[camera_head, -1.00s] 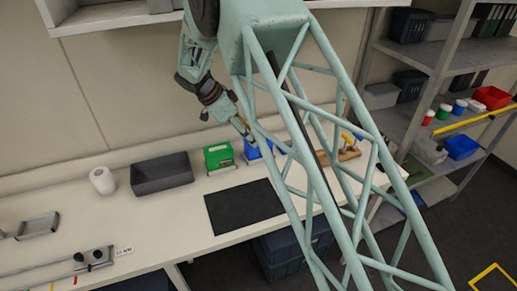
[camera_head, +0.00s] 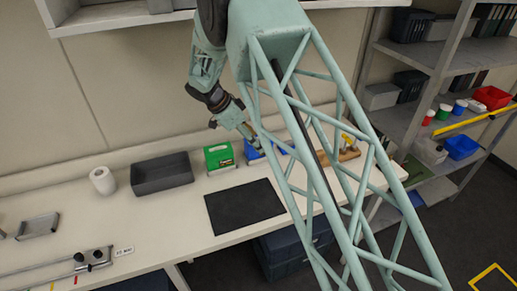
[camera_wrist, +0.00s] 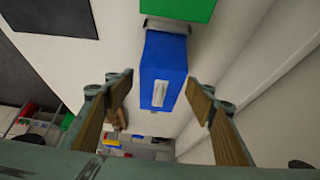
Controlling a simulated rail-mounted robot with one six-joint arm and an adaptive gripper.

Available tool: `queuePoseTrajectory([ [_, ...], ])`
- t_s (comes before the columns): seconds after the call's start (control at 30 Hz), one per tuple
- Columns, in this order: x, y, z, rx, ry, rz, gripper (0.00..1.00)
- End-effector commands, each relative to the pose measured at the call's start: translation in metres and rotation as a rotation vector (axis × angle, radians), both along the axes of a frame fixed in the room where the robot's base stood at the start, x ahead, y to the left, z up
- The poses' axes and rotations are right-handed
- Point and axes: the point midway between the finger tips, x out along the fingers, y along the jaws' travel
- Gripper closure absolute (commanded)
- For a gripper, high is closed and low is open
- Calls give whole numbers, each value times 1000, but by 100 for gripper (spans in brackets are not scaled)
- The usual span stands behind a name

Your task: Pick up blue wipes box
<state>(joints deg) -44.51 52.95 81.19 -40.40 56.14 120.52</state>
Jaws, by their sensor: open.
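The blue wipes box (camera_wrist: 163,66) has a pale slot on its top and sits in a grey holder on the bench, beside a green box (camera_wrist: 178,8). In the head view the blue box (camera_head: 252,152) is partly hidden by my arm. My gripper (camera_wrist: 160,92) is open, with one wooden-faced finger on each side of the blue box in the wrist view. In the head view my gripper (camera_head: 253,138) is just above the blue box.
The green box (camera_head: 219,157) stands close on the left of the blue box. A dark grey bin (camera_head: 162,174), a paper roll (camera_head: 103,181) and a black mat (camera_head: 244,206) are on the bench. A wooden rack (camera_head: 345,154) is to the right.

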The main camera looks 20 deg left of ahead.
Motion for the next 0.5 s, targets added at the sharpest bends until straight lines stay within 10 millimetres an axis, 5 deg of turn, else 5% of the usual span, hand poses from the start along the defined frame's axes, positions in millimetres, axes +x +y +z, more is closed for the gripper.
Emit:
queuePoseTrajectory([
  [0.5,8,-10,-21,0,0,1,50],
])
